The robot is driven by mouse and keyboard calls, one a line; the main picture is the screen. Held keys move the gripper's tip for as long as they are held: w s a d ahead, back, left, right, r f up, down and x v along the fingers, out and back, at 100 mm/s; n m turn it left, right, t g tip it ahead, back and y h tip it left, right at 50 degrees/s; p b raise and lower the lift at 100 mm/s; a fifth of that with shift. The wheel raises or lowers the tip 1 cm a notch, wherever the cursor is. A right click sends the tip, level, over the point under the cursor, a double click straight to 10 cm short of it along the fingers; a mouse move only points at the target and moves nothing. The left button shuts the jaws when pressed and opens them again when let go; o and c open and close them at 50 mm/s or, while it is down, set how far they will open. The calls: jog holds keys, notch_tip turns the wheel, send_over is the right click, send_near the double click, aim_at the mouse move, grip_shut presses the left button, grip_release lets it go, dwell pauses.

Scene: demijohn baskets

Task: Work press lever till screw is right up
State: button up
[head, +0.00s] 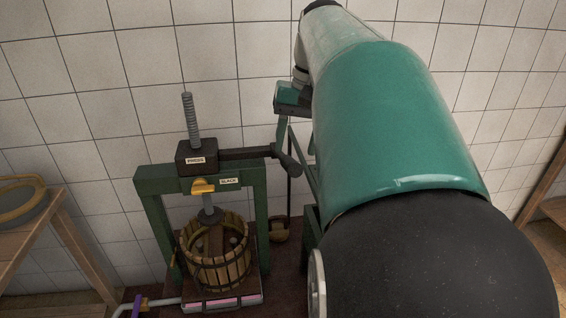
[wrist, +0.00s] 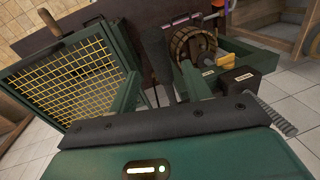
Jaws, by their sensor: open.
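The press stands left of my arm in the head view, with a green frame (head: 156,200). Its threaded screw (head: 190,115) rises well above a dark head block (head: 197,158). The black lever (head: 245,153) runs right from the block to a grip (head: 288,162). In the wrist view the block (wrist: 240,82) and screw (wrist: 272,115) are at the right. My gripper (wrist: 158,72) is open, its fingers apart. In the head view my gripper (head: 293,137) is near the lever grip, partly hidden by my arm. A dark upright shape shows between the fingers; I cannot tell whether it is the grip.
A slatted wooden basket (head: 213,262) sits under the screw, below a yellow piece (head: 203,187) on the beam. A green frame with yellow mesh (wrist: 68,78) is at left in the wrist view. A wooden table (head: 58,222) stands left, and a tiled wall is behind.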

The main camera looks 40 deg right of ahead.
aim_at(292, 159)
jog(key=f, duration=0.4)
jog(key=a+f, duration=0.1)
jog(key=f, duration=0.1)
jog(key=shift+w, duration=0.35)
grip_shut()
